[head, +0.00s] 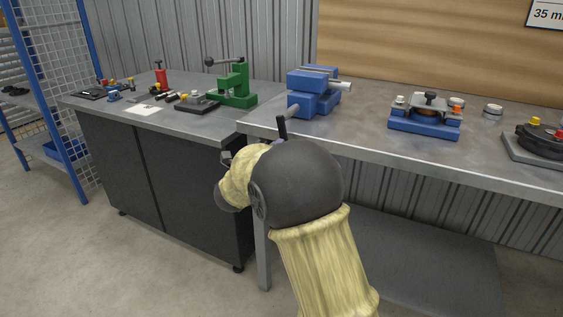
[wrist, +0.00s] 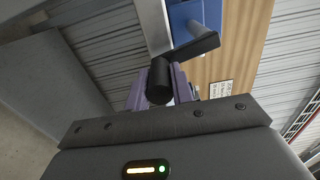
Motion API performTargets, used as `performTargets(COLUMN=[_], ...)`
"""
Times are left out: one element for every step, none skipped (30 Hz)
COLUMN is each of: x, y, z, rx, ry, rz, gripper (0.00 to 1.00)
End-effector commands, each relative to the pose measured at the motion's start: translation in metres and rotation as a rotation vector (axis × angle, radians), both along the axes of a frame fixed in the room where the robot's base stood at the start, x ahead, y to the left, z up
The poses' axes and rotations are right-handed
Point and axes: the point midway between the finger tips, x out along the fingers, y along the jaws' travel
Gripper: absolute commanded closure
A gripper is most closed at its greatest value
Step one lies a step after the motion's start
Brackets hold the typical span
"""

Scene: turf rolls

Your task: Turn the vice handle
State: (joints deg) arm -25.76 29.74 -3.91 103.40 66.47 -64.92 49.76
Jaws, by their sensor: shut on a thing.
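The blue vice (head: 313,92) stands on the front left part of the right-hand bench, and its blue body also shows at the top of the wrist view (wrist: 192,22). Its black handle (head: 282,127) sticks up in front of the bench edge, at the end of a grey spindle. In the wrist view the handle (wrist: 192,50) is a crank arm slanting down left to a round grip. My gripper (wrist: 162,88) has purple fingers shut around that grip. In the head view my arm hides most of the gripper and the grip.
A blue fixture (head: 425,122) and a dark round device (head: 541,139) stand further right on the grey bench (head: 370,130). A green press (head: 236,86) and small tools lie on the left cabinet (head: 185,124). A blue-framed rack (head: 55,90) is at far left.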

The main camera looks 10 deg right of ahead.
Motion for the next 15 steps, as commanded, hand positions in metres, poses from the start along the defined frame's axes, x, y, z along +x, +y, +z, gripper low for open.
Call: performTargets(x=[-0.0005, -0.0002, 0.0002, 0.0004, 0.0006, 0.0007, 0.0008, 0.0009, 0.0009, 0.0009, 0.0009, 0.0010, 0.0010, 0.0010, 0.0009], y=[0.0045, 0.0049, 0.0055, 0.0059, 0.0062, 0.0066, 0.0068, 0.0070, 0.0073, 0.0075, 0.0077, 0.0078, 0.0079, 0.0079, 0.0080], z=[-0.0094, -0.0092, -0.0089, -0.0087, -0.0086, -0.0084, -0.0082, -0.0081, -0.0079, -0.0078, -0.0077, -0.0076, -0.0076, -0.0076, -0.0076], rx=[0.018, 0.025, 0.034, 0.038, 0.042, 0.045, 0.047, 0.049, 0.050, 0.050, 0.050, 0.050, 0.050, 0.050, 0.049], ry=[0.004, -0.001, -0.006, -0.009, -0.011, -0.013, -0.014, -0.015, -0.015, -0.015, -0.015, -0.015, -0.015, -0.015, -0.015], rz=[0.006, 0.005, 0.005, 0.005, 0.006, 0.006, 0.006, 0.006, 0.006, 0.006, 0.006, 0.007, 0.007, 0.007, 0.007], gripper=[1.00, 1.00, 1.00, 1.00, 1.00, 1.00, 1.00, 1.00, 1.00, 1.00, 1.00, 1.00, 1.00, 1.00, 1.00])
